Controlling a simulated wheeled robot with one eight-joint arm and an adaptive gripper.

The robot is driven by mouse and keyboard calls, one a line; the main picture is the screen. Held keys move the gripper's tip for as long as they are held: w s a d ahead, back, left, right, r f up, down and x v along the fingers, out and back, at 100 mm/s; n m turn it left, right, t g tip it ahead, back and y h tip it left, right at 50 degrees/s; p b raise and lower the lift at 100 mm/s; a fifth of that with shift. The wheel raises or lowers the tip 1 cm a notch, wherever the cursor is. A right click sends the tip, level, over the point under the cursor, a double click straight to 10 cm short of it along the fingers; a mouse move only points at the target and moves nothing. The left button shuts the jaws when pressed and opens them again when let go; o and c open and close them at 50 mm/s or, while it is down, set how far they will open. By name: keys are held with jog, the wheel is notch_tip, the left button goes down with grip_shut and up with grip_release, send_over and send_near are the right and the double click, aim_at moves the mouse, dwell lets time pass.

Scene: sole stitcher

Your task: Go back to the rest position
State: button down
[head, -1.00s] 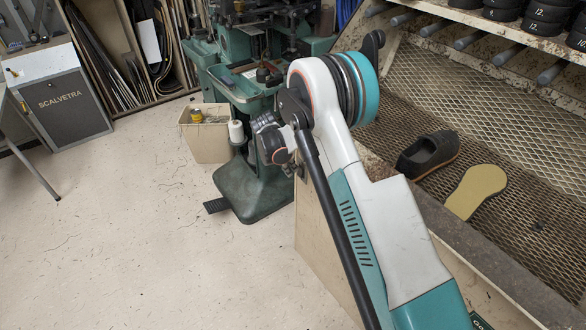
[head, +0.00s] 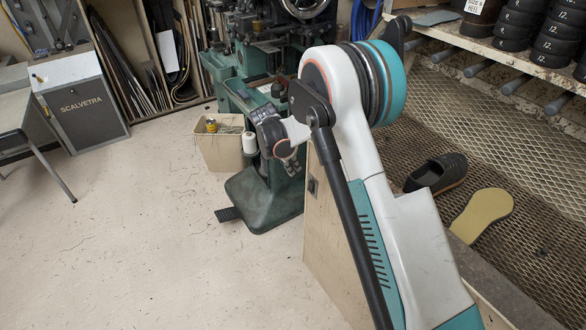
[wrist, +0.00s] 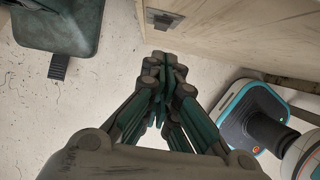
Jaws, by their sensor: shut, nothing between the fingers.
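My gripper (wrist: 163,75) is in the middle of the wrist view, pointing down over the pale speckled floor. Its fingers are together with nothing between them. My gripper is apart from the dark shoe (head: 437,172) and the tan sole (head: 482,214), which lie on the mesh shelf to the right of my arm.
The green stitching machine (head: 268,190) stands behind my arm, its pedal (head: 228,214) on the floor. A bin (head: 218,148) is beside it. The wooden bench side (wrist: 222,38) is close to my gripper. A grey cabinet (head: 85,108) is far left.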

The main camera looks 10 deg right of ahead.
jog(key=s+d+r+m+t+y, duration=0.1)
jog(key=s+d+r+m, duration=0.15)
jog(key=s+r, duration=0.4)
jog(key=s+d+r+m, duration=0.1)
jog(key=s+r+m, duration=0.3)
jog(key=r, duration=0.5)
jog(key=s+d+r+m+t+y, duration=0.1)
jog(key=s+d+r+m, duration=0.1)
jog(key=s+r+m, duration=0.45)
jog(key=s+d+r+m+t+y, duration=0.1)
jog(key=s+m, duration=0.4)
jog(key=s, duration=0.6)
jog(key=s+d+r+m+t, duration=0.1)
jog(key=s+m, duration=0.3)
jog(key=s, duration=0.7)
jog(key=shift+d+r+m+t+y, duration=0.2)
jog(key=shift+r+m+t+y, duration=0.25)
jog(key=shift+t, duration=0.25)
